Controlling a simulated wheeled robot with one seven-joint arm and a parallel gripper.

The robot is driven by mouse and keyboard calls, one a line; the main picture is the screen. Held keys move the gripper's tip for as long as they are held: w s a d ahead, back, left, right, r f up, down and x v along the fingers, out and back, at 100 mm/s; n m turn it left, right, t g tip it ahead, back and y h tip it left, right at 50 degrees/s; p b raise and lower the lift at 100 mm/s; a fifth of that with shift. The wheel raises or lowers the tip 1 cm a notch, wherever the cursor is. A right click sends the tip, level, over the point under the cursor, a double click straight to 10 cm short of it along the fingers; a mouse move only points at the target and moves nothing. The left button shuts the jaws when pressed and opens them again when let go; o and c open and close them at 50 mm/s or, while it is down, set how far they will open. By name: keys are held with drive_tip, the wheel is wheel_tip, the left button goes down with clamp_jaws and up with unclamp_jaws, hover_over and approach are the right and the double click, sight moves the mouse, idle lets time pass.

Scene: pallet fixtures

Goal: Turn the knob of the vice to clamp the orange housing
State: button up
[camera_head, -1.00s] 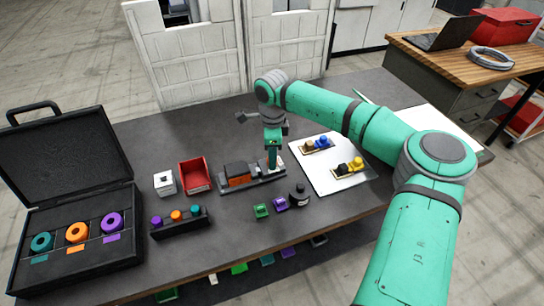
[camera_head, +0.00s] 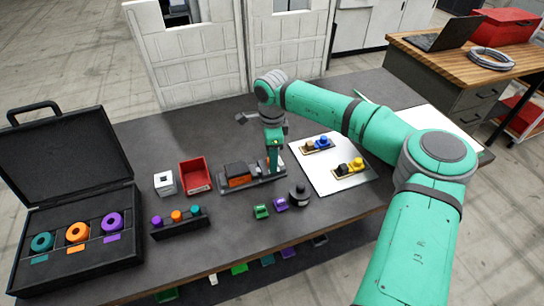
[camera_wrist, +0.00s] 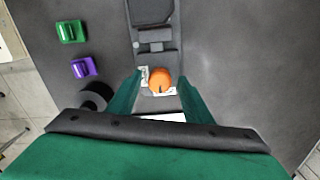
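The vice (camera_head: 262,183) is a long dark fixture lying on the dark table. The orange housing (camera_head: 238,181) sits in the vice, left of my gripper. My gripper (camera_head: 273,170) points down over the right end of the vice. In the wrist view an orange knob (camera_wrist: 161,80) with a dark mark lies between my two fingers, which stand apart with a gap on each side. My gripper (camera_wrist: 161,85) looks open around the knob. The vice also shows in the wrist view (camera_wrist: 157,62), running up from the knob. The housing cannot be made out there.
A black round part (camera_head: 299,195), a purple block (camera_head: 280,203) and a green block (camera_head: 261,211) stand in front of the vice. A red bin (camera_head: 195,176) is to the left. A white board (camera_head: 330,178) with small assemblies lies to the right.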

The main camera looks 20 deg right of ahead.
drive_tip(key=shift+r, duration=0.1)
wheel_tip(320, 180, up, 11)
drive_tip(key=shift+f, duration=0.2)
drive_tip(key=shift+a, duration=0.1)
idle(0.6)
